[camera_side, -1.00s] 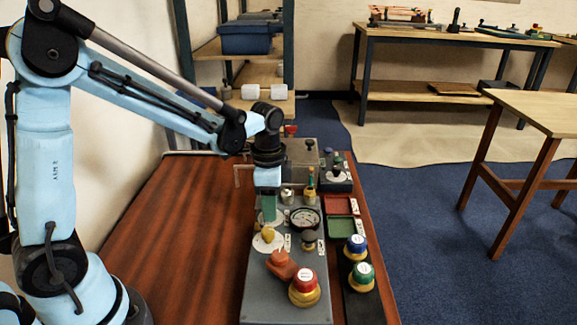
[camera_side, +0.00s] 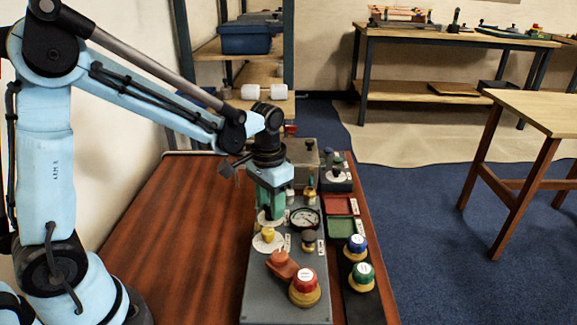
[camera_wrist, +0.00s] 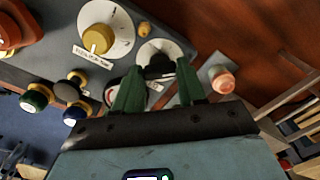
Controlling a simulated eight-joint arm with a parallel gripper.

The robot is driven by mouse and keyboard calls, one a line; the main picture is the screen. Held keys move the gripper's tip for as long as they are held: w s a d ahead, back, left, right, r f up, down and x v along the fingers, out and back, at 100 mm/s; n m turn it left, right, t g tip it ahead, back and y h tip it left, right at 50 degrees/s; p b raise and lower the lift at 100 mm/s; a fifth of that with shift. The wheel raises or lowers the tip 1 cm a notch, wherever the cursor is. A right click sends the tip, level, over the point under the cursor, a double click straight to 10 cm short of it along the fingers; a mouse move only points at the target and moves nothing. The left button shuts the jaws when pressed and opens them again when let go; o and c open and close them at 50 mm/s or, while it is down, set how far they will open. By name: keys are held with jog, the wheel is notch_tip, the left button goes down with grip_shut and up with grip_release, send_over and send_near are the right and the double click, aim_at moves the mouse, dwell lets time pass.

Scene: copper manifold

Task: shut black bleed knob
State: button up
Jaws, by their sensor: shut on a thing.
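My gripper (camera_wrist: 159,70) points down at the manifold, its two green fingers on either side of a black knob (camera_wrist: 157,59). The fingers are shut on this knob, which sits on a round white dial (camera_wrist: 150,47). In the side view my gripper (camera_side: 270,208) stands over the left edge of the grey manifold (camera_side: 262,297). There the knob is hidden by the fingers, and only part of the white dial shows below them. The knob's exact angle is hard to read.
A yellow knob (camera_side: 268,235) on another white dial sits just in front of my gripper. A gauge (camera_side: 305,218) is close on the right. An orange lever (camera_side: 282,264) and a red-topped knob (camera_side: 304,287) stand nearer the front. The wooden bench (camera_side: 185,240) is clear on the left.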

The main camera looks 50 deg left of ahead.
jog(key=n, duration=0.4)
jog(key=shift+n, duration=0.3)
jog(key=n, duration=0.4)
jog(key=shift+n, duration=0.3)
jog(key=o, duration=1.1)
jog(key=shift+c, duration=0.2)
jog(key=shift+r, duration=0.1)
notch_tip(320, 180, up, 12)
